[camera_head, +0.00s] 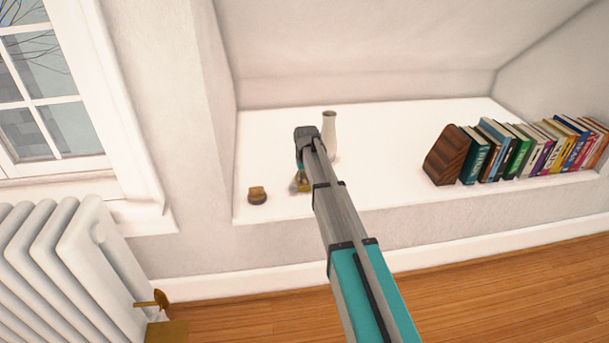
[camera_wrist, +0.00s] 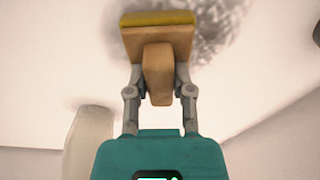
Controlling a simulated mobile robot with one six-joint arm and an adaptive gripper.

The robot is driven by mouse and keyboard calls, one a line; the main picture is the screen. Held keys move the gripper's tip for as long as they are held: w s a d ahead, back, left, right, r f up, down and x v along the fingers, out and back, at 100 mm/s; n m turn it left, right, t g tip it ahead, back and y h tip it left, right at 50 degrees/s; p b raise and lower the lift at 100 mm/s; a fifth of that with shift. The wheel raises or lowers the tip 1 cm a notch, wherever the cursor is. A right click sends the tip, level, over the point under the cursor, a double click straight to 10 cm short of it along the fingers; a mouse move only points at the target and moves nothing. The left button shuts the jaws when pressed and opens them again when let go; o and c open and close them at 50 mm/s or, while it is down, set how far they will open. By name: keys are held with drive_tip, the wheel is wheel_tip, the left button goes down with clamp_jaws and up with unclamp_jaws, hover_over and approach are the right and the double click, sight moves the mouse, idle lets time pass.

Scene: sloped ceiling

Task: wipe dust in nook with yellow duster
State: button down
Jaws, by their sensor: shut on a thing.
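The duster (camera_wrist: 157,40) has a yellow pad and a tan wooden body with a handle. My gripper (camera_wrist: 158,88) is shut on its handle in the wrist view. The pad is over the white nook surface, at a grey speckled dust patch (camera_wrist: 215,28). The dust shows mostly to the right of the pad; part may be hidden behind it. I cannot tell whether the pad touches the surface. In the head view my arm reaches into the white nook (camera_head: 400,120), and my gripper (camera_head: 301,182) is low near its front left part, partly hidden.
A pale vase (camera_head: 329,128) stands just behind my arm; it also shows at lower left in the wrist view (camera_wrist: 88,142). A small brown pot (camera_head: 257,196) sits front left. A row of books (camera_head: 530,147) with a wooden bookend (camera_head: 447,155) fills the right side.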

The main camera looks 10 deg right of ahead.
sight(300, 194)
drive_tip(key=shift+s+f, duration=0.1)
drive_tip(key=shift+s, duration=0.95)
drive_tip(key=shift+s, duration=0.1)
drive_tip(key=shift+s, duration=1.8)
drive_tip(key=shift+w+a, duration=0.1)
drive_tip(key=shift+a, duration=1)
drive_tip(key=shift+w, duration=1.95)
drive_tip(key=shift+w, duration=0.1)
